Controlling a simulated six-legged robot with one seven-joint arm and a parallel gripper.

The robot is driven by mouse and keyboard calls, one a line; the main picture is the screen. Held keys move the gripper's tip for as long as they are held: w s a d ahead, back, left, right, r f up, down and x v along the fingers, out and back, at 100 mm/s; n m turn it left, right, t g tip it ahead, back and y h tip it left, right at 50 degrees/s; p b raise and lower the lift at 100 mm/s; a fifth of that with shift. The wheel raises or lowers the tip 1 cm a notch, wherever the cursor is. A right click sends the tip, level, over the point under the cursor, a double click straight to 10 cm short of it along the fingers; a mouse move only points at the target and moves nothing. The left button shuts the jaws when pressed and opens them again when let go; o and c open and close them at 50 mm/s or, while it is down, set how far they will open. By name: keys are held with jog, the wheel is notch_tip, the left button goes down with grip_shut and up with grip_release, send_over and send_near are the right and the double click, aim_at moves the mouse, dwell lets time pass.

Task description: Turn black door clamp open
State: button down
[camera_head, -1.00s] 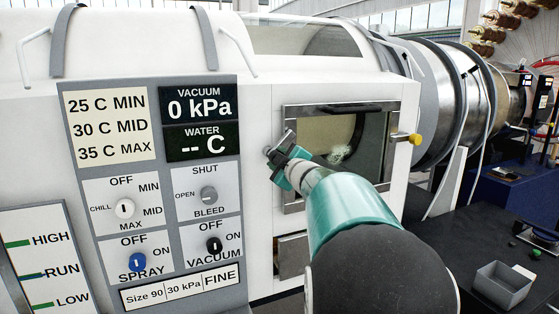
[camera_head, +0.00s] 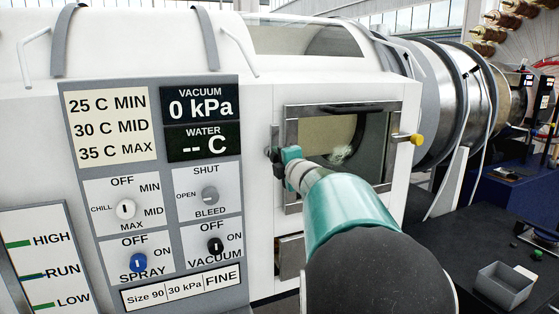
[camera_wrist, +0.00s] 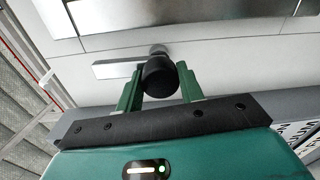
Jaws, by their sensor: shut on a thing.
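The black door clamp knob (camera_wrist: 160,76) sits between the two teal fingers of my gripper (camera_wrist: 160,88) in the wrist view, and my gripper is shut on it. The clamp's flat metal bar (camera_wrist: 116,69) points left there, running alongside the silver door frame (camera_wrist: 125,17). In the head view my gripper (camera_head: 279,156) is at the left edge of the windowed door (camera_head: 292,115). The clamp's bar (camera_head: 275,136) stands about upright there, beside the frame.
The control panel (camera_head: 160,180) with its knobs and displays is left of my gripper. A yellow-tipped pin (camera_head: 416,139) sticks out right of the door. A grey open bin (camera_head: 502,286) stands on the dark bench (camera_head: 450,235) at lower right.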

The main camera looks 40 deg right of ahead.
jog(key=shift+f+n, duration=0.1)
jog(key=shift+n, duration=0.2)
jog(key=c, duration=0.9)
grip_release()
jog(key=shift+s, duration=0.1)
jog(key=v, duration=1.3)
jog(key=shift+s+a, duration=0.25)
jog(key=shift+s, duration=0.05)
